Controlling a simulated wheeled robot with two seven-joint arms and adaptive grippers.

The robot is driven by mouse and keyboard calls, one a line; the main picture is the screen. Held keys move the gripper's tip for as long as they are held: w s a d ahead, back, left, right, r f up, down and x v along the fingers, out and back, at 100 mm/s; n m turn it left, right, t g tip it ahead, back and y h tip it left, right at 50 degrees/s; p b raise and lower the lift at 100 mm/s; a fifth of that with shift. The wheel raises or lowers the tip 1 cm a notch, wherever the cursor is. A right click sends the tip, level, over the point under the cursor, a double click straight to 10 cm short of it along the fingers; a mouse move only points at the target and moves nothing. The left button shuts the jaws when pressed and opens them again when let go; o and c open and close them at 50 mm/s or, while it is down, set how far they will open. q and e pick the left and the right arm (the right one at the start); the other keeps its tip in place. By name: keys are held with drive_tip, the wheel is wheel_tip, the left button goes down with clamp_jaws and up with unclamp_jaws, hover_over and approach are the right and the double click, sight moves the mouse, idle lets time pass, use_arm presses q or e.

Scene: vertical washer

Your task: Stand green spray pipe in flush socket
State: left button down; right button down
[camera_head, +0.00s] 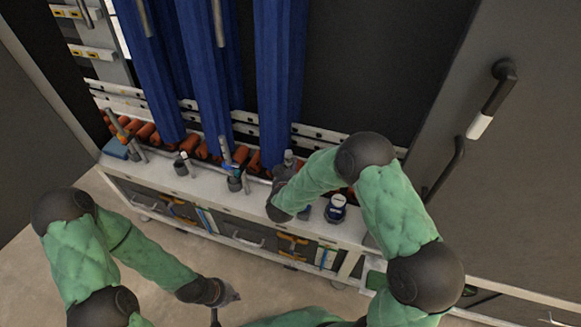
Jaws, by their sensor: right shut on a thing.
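My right gripper (287,166) is at the white ledge (255,208), mostly hidden by my own wrist. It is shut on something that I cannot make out. No green spray pipe can be told apart in this view. My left gripper (226,294) is low at the front, over the floor and apart from the ledge. Its fingers are too small and dark to read.
Short upright fittings stand along the ledge, among them a grey one (183,164) and a dark one with a coloured stem (235,178). Orange rollers (145,131) lie behind them. A grey panel with handles (500,150) borders the right.

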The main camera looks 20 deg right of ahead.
drive_tip(key=shift+f+b, duration=0.3)
drive_tip(key=shift+f, duration=0.15)
drive_tip(key=c, duration=0.8)
unclamp_jaws()
drive_tip(key=shift+s, duration=0.1)
drive_tip(key=v, duration=1.1)
drive_tip(key=shift+s+a+r, duration=0.2)
drive_tip(key=shift+s+r, duration=0.05)
drive_tip(key=shift+s, duration=0.05)
